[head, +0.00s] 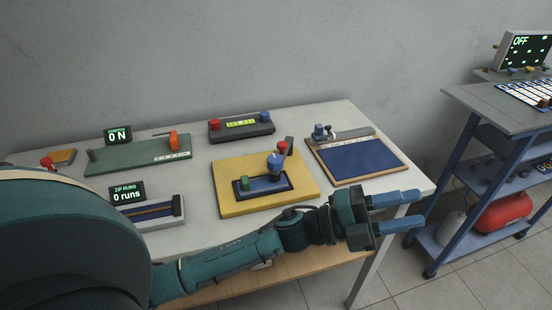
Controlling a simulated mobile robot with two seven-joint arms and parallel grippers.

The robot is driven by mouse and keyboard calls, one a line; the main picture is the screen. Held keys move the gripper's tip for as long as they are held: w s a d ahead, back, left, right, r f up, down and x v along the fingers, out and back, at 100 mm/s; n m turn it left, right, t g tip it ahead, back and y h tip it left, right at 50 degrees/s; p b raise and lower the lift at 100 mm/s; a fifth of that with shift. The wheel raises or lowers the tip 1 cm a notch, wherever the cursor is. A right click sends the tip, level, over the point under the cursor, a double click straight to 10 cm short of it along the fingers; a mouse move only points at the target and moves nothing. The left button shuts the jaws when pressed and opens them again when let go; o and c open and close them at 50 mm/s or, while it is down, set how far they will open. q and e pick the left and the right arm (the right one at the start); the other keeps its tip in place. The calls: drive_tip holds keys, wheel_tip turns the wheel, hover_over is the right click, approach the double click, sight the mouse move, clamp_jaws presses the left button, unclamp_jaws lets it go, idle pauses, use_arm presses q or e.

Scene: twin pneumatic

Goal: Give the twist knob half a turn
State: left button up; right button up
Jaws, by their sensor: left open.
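I cannot tell for sure which part is the twist knob. My right gripper is not in view.
A green board (135,157) with an orange part (174,139), a dark box (240,130) with red and blue knobs and a blue-topped board (355,159) share the white table (325,112). A blue cart (460,150) stands right. Floor shows between them.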

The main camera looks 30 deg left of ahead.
use_arm(q)
drive_tip(key=d+r+m+g+h, duration=0.1)
drive_tip(key=d+r+m+g, duration=0.1)
drive_tip(key=m+g, duration=0.6)
wheel_tip(320, 180, up, 5)
drive_tip(key=m+g+y+b, duration=0.25)
drive_tip(key=m+y, duration=1.15)
drive_tip(key=y, duration=0.7)
hover_over(275, 159)
drive_tip(key=shift+m, duration=0.3)
wheel_tip(275, 159, down, 12)
drive_tip(key=b, duration=0.2)
drive_tip(key=shift+b, duration=0.35)
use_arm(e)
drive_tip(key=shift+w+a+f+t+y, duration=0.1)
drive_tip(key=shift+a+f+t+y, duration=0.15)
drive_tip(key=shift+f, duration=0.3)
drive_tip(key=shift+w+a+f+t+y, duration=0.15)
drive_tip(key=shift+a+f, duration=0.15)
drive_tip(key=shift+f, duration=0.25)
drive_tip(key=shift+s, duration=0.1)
